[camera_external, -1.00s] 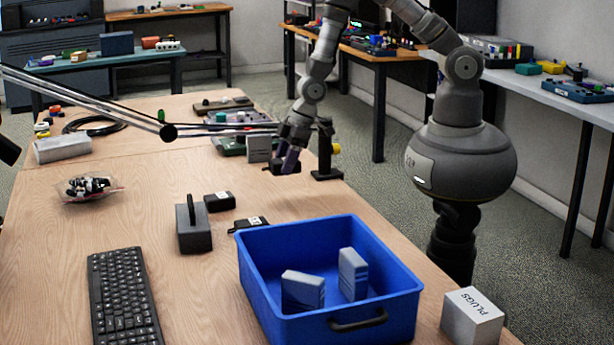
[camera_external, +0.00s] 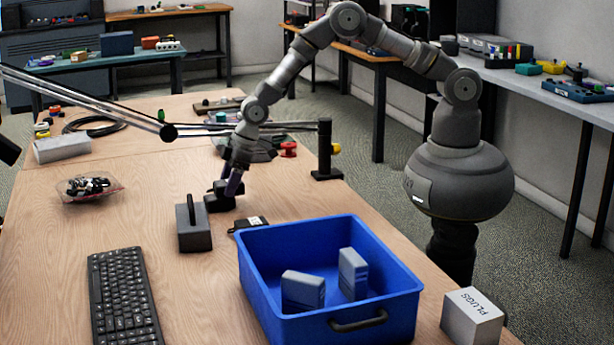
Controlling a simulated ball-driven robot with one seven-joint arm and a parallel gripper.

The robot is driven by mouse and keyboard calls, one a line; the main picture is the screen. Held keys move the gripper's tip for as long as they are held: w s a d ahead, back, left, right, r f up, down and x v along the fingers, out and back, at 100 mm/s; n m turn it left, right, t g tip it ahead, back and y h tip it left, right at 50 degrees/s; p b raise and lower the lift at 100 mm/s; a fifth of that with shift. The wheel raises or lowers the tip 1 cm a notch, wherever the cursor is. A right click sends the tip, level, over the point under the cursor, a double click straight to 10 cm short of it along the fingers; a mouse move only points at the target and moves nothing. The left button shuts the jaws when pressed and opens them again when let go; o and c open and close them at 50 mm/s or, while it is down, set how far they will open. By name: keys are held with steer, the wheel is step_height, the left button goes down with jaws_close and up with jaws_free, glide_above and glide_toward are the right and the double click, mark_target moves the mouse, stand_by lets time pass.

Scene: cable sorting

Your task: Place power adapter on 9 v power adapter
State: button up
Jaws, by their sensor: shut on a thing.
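My gripper (camera_external: 231,187) points down over the table, left of the black post. It is shut on a dark power adapter (camera_external: 224,188), partly covered by the fingers. A second black adapter (camera_external: 219,204) lies on the table directly below the held one. The two look stacked or almost touching; I cannot tell whether they touch. Another black adapter (camera_external: 249,223) with a white label lies in front, beside the blue bin. The labels are too small to read, so I cannot tell which one is 9 V.
A grey block with a handle (camera_external: 194,228) stands close in front of the gripper. The blue bin (camera_external: 404,288) holds two grey-blue boxes. A black post (camera_external: 324,150) stands at the right edge. A keyboard (camera_external: 123,297) lies front left. The table's left middle is mostly clear.

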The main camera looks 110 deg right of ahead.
steer(key=shift+r, duration=0.1)
steer(key=o, duration=1.1)
steer(key=shift+o, duration=0.2)
steer(key=shift+r, duration=0.1)
steer(key=p+v, duration=0.4)
steer(key=v, duration=0.8)
